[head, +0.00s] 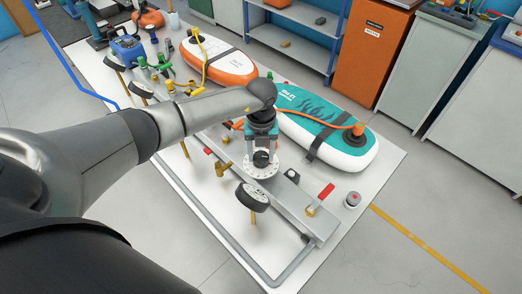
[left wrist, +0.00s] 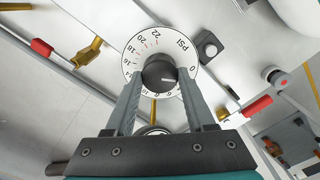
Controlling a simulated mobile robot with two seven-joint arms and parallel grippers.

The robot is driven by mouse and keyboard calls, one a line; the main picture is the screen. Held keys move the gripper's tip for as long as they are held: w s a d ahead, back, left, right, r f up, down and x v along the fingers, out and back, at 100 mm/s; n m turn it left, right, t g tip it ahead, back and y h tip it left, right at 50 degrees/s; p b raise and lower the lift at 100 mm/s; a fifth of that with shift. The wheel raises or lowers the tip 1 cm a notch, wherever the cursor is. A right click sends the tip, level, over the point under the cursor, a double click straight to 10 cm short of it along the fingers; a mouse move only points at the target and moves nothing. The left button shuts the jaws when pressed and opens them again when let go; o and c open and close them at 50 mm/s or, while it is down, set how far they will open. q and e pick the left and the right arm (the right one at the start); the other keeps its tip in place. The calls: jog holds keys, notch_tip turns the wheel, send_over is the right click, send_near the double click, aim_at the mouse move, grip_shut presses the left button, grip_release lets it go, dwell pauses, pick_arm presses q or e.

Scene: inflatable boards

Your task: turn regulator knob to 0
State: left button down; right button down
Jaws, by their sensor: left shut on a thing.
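The regulator knob (head: 262,158) is black and stands on a round white dial (head: 259,171) on a grey metal rail. In the left wrist view the knob (left wrist: 158,73) has a white pointer line that points right, toward the low numbers close to the 0. The dial (left wrist: 148,45) reads PSI, with numbers up to 22. My left gripper (head: 262,143) comes down from above onto the knob. In the left wrist view its two grey fingers (left wrist: 159,76) stand on either side of the knob, shut on it. The lower part of the dial is partly hidden. My right gripper is not in view.
A black-rimmed gauge (head: 252,197) and a red-handled valve (head: 320,199) sit close to the dial. A teal inflatable board (head: 325,125) lies behind, with an orange hose (head: 310,119). An orange and white board (head: 218,62) lies farther back. The table's front right corner is mostly bare.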

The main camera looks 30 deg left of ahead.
aim_at(261, 156)
pick_arm(q)
jog(key=shift+n, duration=0.6)
jog(key=shift+c, duration=1.2)
grip_release()
notch_tip(261, 156, up, 15)
jog(key=shift+r, duration=0.15)
